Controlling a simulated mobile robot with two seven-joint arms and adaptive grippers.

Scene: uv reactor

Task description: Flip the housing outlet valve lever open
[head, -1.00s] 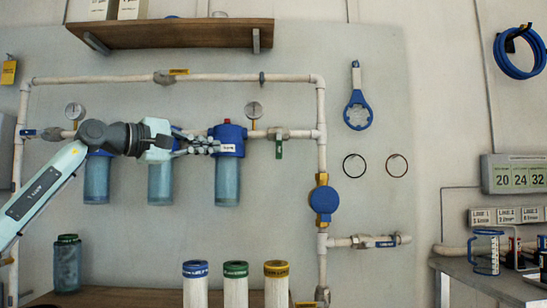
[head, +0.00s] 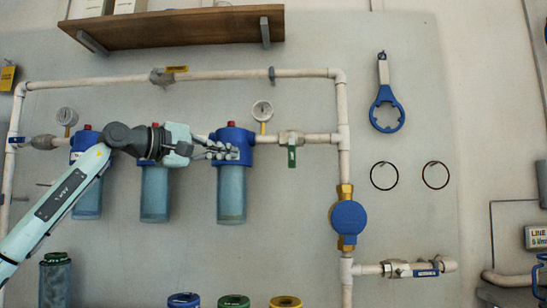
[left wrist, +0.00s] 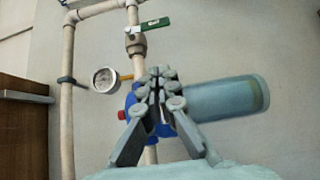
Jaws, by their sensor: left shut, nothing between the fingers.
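The housing outlet valve (head: 291,138) is on the pipe just right of the third blue-capped filter housing (head: 232,145). Its green lever (head: 292,156) hangs straight down, across the horizontal pipe. In the left wrist view the green lever (left wrist: 155,23) lies crosswise to the pipe near the top. My left gripper (head: 234,153) is shut and empty in front of the third housing's cap, left of the lever and apart from it. In the left wrist view its fingertips (left wrist: 158,78) cover part of the blue cap (left wrist: 138,108). My right gripper is not in view.
A pressure gauge (head: 262,110) stands on the pipe between the third housing and the valve. A vertical pipe with a blue round meter (head: 348,221) is to the right. A blue wrench (head: 386,108) hangs farther right. The wall below the lever is clear.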

